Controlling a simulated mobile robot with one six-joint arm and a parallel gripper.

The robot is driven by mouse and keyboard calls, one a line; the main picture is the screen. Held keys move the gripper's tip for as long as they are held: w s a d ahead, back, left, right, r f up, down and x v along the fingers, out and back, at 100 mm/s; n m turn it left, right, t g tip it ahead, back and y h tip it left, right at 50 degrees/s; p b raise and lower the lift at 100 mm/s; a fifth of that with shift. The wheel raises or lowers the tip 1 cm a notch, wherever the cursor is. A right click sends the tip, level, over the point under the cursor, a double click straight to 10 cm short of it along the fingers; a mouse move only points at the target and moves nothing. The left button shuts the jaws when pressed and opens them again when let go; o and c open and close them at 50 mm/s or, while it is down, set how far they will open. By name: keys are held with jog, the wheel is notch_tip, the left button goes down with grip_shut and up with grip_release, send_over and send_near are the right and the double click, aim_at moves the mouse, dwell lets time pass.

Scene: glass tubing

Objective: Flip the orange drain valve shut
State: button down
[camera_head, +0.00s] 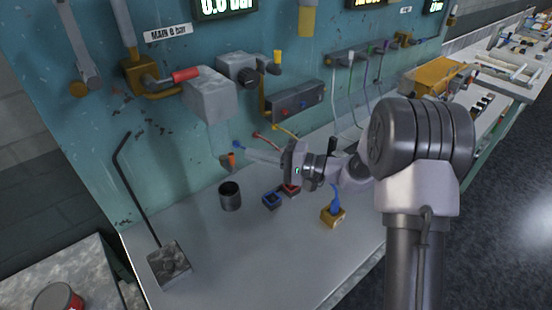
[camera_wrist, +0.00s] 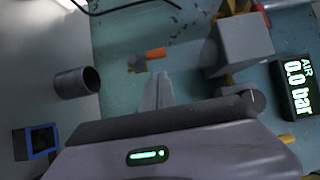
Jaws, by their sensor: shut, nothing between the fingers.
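The orange drain valve (camera_head: 229,160) is a small orange handle low on the teal panel, above the bench. In the wrist view its orange handle (camera_wrist: 154,54) sticks out sideways from a small brass-coloured body. My gripper (camera_head: 249,152) reaches toward the panel from the right, just right of the valve. Its narrow fingers are together and empty. In the wrist view my gripper's tips (camera_wrist: 158,78) are just below the orange handle in the picture. A small gap shows there, but I cannot tell the depth or whether they touch.
A yellow block (camera_head: 333,217) stands further right. A grey box (camera_head: 209,95) and a red-handled valve (camera_head: 186,74) jut from the panel above.

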jog(key=shift+s+a, duration=0.25)
jog(key=shift+a, duration=0.3)
jog(key=shift+s+a, duration=0.25)
jog(key=shift+a, duration=0.25)
